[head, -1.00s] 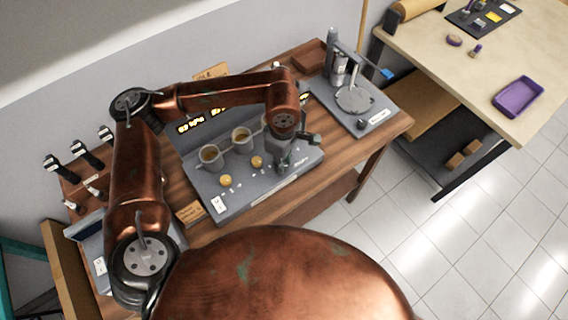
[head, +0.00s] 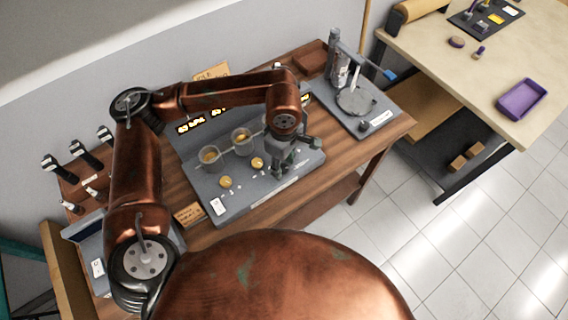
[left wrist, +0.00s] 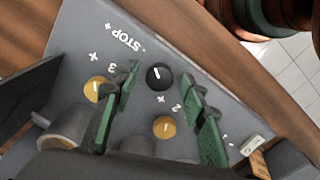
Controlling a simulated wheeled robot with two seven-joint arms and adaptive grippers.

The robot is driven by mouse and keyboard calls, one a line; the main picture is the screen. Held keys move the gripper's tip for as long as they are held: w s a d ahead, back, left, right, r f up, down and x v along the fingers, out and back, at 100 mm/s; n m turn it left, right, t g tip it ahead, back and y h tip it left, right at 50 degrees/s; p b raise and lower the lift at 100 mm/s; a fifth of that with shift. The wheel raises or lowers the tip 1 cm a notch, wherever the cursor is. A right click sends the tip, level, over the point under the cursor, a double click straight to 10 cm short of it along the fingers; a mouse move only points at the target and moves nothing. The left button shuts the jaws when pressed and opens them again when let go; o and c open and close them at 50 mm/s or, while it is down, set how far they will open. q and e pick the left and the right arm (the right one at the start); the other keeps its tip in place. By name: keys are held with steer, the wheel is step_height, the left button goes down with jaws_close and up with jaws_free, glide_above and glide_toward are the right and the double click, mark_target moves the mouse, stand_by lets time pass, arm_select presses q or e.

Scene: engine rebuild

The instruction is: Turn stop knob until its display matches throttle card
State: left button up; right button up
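The grey engine panel (head: 240,200) stands on the wooden bench. In the left wrist view the word STOP (left wrist: 124,37) is printed on it, near a round black knob (left wrist: 159,76) with a white pointer line. My left gripper (head: 292,166) is low over the right part of the panel. In the left wrist view its two green-padded fingers (left wrist: 163,90) are apart, with the black knob showing between them; I cannot tell whether they touch it. Lit yellow displays (head: 190,127) are on the panel's back, partly hidden by my arm and too small to read. A wooden card (head: 210,73) stands behind, partly hidden.
Yellow knobs (head: 257,163) and clear cups (head: 241,141) sit on the panel close to the gripper. A small wooden sign (head: 188,213) is at its front left. A grey device with a round plate (head: 355,103) stands to the right. A beige table (head: 450,60) is farther right.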

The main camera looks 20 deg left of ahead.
mark_target(284, 168)
arm_select(q)
step_height(284, 168, up, 12)
stand_by(0.7)
steer(key=shift+d, duration=0.1)
stand_by(0.4)
